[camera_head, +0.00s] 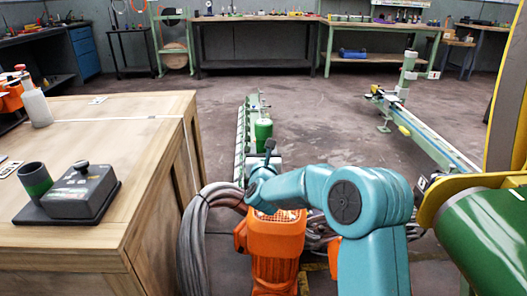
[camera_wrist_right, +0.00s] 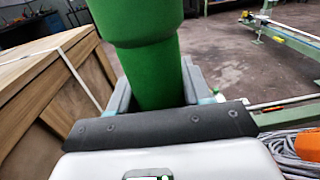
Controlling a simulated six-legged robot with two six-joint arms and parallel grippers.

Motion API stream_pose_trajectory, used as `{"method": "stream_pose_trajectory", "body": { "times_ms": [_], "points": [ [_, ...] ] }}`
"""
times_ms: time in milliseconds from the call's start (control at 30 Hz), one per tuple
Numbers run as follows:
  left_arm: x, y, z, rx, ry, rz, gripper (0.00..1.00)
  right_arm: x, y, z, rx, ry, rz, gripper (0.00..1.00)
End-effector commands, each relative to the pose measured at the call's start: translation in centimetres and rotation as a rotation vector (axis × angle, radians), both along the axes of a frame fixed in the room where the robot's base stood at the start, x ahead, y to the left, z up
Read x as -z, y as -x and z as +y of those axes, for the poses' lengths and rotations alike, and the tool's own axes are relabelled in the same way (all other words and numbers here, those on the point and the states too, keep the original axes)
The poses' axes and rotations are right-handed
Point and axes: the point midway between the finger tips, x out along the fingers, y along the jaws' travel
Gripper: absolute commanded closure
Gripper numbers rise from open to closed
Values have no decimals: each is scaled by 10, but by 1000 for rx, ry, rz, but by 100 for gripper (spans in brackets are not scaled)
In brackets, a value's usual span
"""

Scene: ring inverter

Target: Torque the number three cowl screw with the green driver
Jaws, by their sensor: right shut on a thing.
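The green driver (camera_head: 264,131) stands out above the dark and white end of my right gripper (camera_head: 267,153) in the head view. In the right wrist view, the green driver (camera_wrist_right: 150,65) fills the space between the grey fingers of my right gripper (camera_wrist_right: 158,90), which is shut on it. The driver looks nearly upright, its wide part at the top and its narrower part between the fingers. Its lower end is hidden. My left gripper is not in view.
A wooden bench (camera_head: 170,120) stands at left with a dark box (camera_head: 82,190), a cup (camera_head: 36,179) and a bottle (camera_head: 35,103). An orange unit (camera_head: 274,245) with grey cables (camera_head: 192,240) is below the gripper. A green roller (camera_head: 490,235) is at right. Open floor lies beyond.

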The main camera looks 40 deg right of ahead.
Motion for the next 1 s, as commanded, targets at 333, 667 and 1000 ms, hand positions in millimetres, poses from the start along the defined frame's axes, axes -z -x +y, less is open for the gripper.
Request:
{"method": "stream_pose_trajectory", "body": {
  "times_ms": [333, 667, 1000],
  "points": [
    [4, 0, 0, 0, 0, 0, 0, 2, 0, 0, -1, -3, 2, 90],
    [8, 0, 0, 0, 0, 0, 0, 3, 0, 0, -1, -3, 2, 90],
    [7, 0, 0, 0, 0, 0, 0, 0, 0, 0, -1, -3, 2, 90]
  ]
}}
